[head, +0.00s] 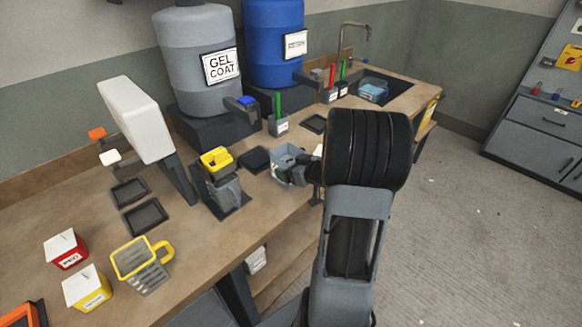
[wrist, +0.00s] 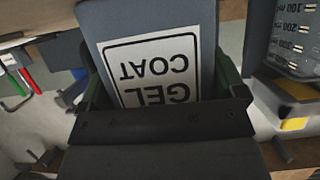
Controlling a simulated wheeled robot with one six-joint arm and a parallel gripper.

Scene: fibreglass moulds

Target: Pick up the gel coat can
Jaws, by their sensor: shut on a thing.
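The gel coat can is a small grey open-topped container. In the head view the can (head: 284,157) is at my gripper, above the front part of the bench. In the wrist view the can (wrist: 205,22) fills the middle, with a white "GEL COAT" label that reads upside down. My gripper (wrist: 165,95) is shut on the can, with a green-edged finger on each side of it. In the head view my gripper (head: 299,168) is partly hidden by my arm. Whether the can touches the bench cannot be told.
A large grey gel coat drum (head: 194,60) and a blue drum (head: 275,45) stand behind on dark bases. A dark stand with a yellow-topped cup (head: 222,184) is close left. A yellow-handled jug (head: 140,265) and red and yellow boxes are further left.

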